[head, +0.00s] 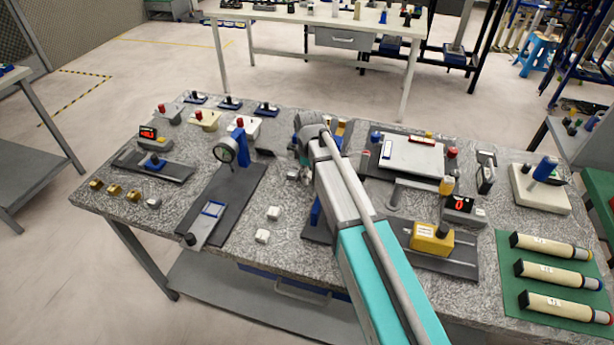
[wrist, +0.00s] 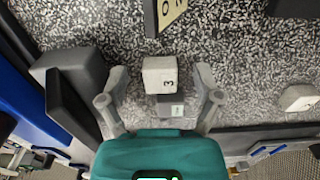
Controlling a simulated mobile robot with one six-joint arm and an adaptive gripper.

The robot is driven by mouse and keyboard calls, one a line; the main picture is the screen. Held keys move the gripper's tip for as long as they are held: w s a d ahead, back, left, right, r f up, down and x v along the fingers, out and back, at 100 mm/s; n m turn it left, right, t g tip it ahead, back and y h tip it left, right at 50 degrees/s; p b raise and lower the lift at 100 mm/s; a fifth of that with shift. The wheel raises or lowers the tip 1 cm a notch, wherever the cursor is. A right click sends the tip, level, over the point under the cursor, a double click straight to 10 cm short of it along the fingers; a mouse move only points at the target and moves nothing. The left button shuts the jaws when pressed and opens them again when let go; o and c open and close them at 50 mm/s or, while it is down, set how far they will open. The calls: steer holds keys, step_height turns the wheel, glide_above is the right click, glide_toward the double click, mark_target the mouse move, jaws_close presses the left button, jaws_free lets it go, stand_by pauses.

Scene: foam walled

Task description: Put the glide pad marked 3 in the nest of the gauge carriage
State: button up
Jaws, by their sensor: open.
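My gripper (wrist: 160,84) is open, with one finger on each side of the pad and a gap visible on both sides. In the head view my arm hides most of the gripper and I cannot make out the 3. The nest looks empty.
Two white blocks (head: 273,213) (head: 262,236) lie on the stone top right of the gauge base. One white block (wrist: 298,98) shows at the wrist view's right. The blue gauge post (head: 240,145) stands upright. Dark fixtures (wrist: 75,85) are close left of my fingers.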

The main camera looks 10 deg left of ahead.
steer(key=c, duration=1.1)
steer(key=shift+r, duration=0.1)
step_height(320, 180, up, 3)
steer(key=p, duration=0.2)
steer(key=shift+f+p, duration=0.2)
steer(key=shift+p, duration=0.2)
steer(key=s+d+r+p, duration=0.1)
steer(key=s+r+p, duration=0.2)
steer(key=s, duration=0.1)
steer(key=s+d+r+p, duration=0.2)
steer(key=s+r+p, duration=0.1)
steer(key=s, duration=0.1)
steer(key=s+d+r+p, duration=0.1)
steer(key=s+r+p, duration=0.3)
steer(key=s, duration=0.1)
steer(key=shift+s+d+r, duration=0.1)
steer(key=shift+d, duration=0.25)
